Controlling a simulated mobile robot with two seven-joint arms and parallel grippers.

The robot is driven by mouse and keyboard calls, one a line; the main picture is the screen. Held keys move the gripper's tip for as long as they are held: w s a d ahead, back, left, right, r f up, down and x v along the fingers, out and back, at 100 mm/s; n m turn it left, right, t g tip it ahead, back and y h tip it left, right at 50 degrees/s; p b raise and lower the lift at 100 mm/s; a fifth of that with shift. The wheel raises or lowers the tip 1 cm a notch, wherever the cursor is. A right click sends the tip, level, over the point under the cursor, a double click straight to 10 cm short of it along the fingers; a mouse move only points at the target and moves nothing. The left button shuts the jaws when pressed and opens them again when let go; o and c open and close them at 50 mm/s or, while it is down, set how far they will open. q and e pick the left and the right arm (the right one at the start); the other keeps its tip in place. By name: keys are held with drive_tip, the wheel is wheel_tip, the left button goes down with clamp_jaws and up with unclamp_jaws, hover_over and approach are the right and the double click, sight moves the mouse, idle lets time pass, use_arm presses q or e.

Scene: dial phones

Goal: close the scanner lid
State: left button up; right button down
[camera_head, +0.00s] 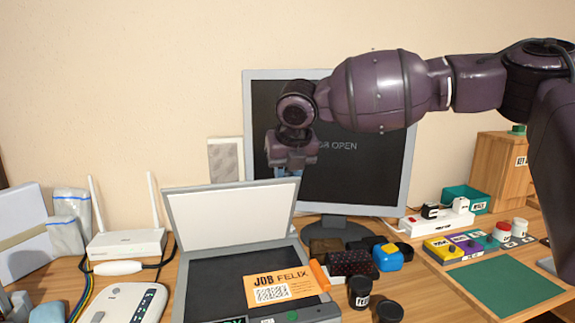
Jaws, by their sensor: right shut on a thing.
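The scanner (200,298) stands on the desk at the front centre. Its lid (230,220) is open, raised at the back with its pale inner side facing me. An orange card (285,287) with "JOB FELIX" and a code lies on the dark glass. My right gripper (291,172) is at the lid's upper right edge, pointing down and shut on the lid; the fingertips are partly hidden. My left gripper is not in view.
A monitor (365,175) reading "OR OPEN", partly covered by my right arm, stands behind the scanner. A white router (125,244) is at left. Dark round containers (360,291), a blue-yellow object (387,257) and a green mat (505,286) are at right.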

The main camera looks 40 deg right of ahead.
sight(289, 196)
drive_tip(key=shift+t+h, duration=0.4)
drive_tip(key=shift+t, duration=0.5)
drive_tip(key=s, duration=0.1)
drive_tip(key=s+a+f+p, duration=0.1)
drive_tip(key=s, duration=0.1)
drive_tip(key=shift+s+a+f, duration=0.2)
drive_tip(key=shift+s+a, duration=0.2)
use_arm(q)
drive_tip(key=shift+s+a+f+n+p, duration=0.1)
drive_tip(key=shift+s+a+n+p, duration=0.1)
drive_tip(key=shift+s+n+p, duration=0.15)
use_arm(e)
drive_tip(key=s+a+f, duration=0.2)
drive_tip(key=s+f, duration=0.3)
drive_tip(key=shift+s+a+f, duration=0.2)
drive_tip(key=shift+a+f, duration=0.1)
drive_tip(key=shift+f, duration=0.1)
drive_tip(key=c, duration=1)
unclamp_jaws()
drive_tip(key=shift+o, duration=0.4)
use_arm(q)
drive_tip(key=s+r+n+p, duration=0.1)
drive_tip(key=p, duration=0.2)
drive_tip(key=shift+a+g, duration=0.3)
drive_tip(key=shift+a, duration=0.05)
use_arm(e)
drive_tip(key=v, duration=1.1)
